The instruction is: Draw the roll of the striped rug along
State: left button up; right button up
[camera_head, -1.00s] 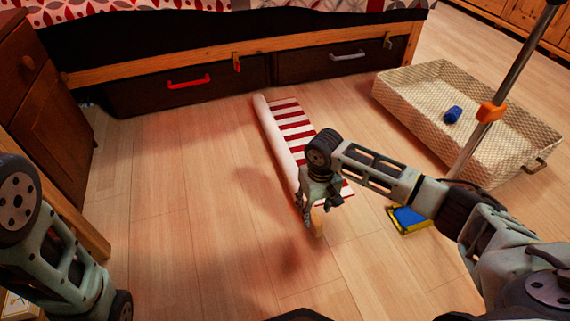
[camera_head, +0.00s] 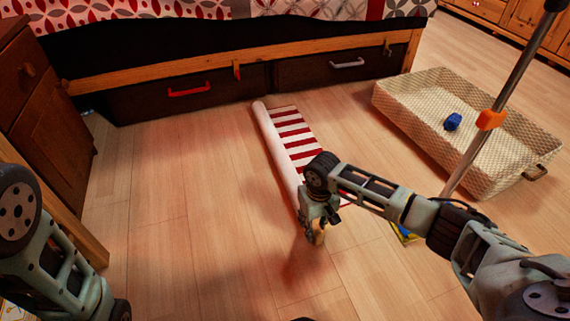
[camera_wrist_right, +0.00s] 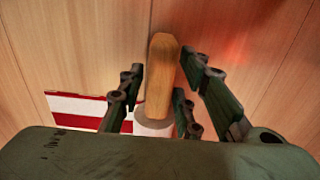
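The striped rug (camera_head: 298,138) lies on the floor in front of the bed, its red and white stripes showing right of its pale roll (camera_head: 277,150). A wooden rod end (camera_wrist_right: 162,70) sticks out of the white end of the roll (camera_wrist_right: 153,126) in the right wrist view. My right gripper (camera_head: 314,230) is at the near end of the roll. Its fingers (camera_wrist_right: 163,88) stand on both sides of the rod, with narrow gaps visible, so it looks open. My left arm shows at the left edge of the head view; its gripper is out of view.
A woven basket (camera_head: 480,175) holding a small blue object (camera_head: 453,121) stands at the right, behind a metal pole (camera_head: 500,105). A blue and yellow item (camera_head: 403,234) is partly hidden under my right arm. Bed drawers (camera_head: 190,94) lie behind. Floor left of the roll is clear.

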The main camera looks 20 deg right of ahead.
grip_shut()
jog(key=shift+a+r+p, duration=0.1)
jog(key=shift+a+p, duration=0.35)
jog(key=shift+a, duration=0.15)
jog(key=shift+a+p, duration=0.5)
jog(key=shift+a, duration=0.4)
jog(key=shift+a+p, duration=0.4)
jog(key=shift+a, duration=0.65)
jog(key=shift+a+p, duration=0.8)
jog(key=shift+a, duration=1.7)
